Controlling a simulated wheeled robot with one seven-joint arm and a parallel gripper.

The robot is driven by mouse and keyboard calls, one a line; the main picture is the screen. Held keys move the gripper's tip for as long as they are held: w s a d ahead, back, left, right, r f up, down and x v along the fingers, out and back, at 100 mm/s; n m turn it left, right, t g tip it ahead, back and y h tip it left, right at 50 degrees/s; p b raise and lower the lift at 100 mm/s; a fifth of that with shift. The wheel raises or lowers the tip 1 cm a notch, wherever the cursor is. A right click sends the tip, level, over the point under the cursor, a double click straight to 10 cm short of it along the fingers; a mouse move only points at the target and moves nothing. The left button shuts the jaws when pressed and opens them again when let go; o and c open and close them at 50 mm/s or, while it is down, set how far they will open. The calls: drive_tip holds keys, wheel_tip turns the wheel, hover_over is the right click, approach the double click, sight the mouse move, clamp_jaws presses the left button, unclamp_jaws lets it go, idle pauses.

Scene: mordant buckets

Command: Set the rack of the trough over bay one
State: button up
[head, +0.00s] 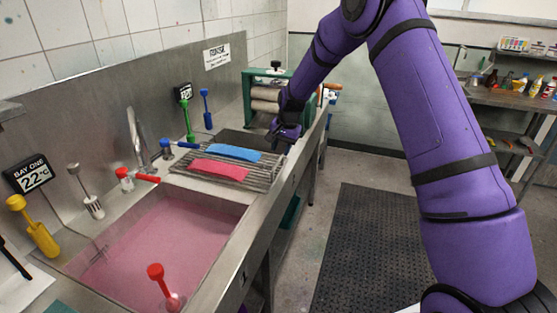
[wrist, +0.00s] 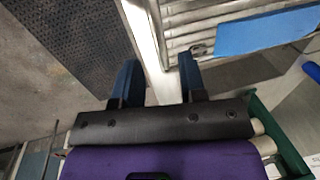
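The rack (head: 235,178), a grey metal grid of bars, lies across the trough beyond bay one. A blue strip (head: 234,153) and a pink strip (head: 217,170) lie on it. Bay one (head: 160,240) is the near basin, full of pink liquid, with no rack over it. My gripper (head: 285,131) is at the rack's far right corner. In the wrist view my gripper (wrist: 157,65) has its fingers apart, with a bright metal edge running between them. The rack's bars (wrist: 200,22) and the blue strip (wrist: 265,32) show there to the right. I cannot tell whether the fingers touch the rack.
A "BAY ONE" display reading 22 °C (head: 29,173) hangs on the left backsplash. A faucet (head: 137,138) and coloured handles line the back ledge. A green roller wringer (head: 262,95) stands beyond the rack. A dark floor mat (head: 375,240) lies right.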

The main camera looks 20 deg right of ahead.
sight(278, 163)
drive_tip(key=shift+w+a+f, duration=0.1)
drive_tip(key=shift+a+f, duration=0.05)
drive_tip(key=shift+f, duration=0.75)
drive_tip(key=shift+w+a+f, duration=0.1)
drive_tip(key=shift+f, duration=0.75)
drive_tip(key=shift+w+a+f, duration=0.1)
drive_tip(key=shift+a+f, duration=0.05)
drive_tip(key=shift+f, duration=0.75)
drive_tip(key=shift+c, duration=0.2)
clamp_jaws()
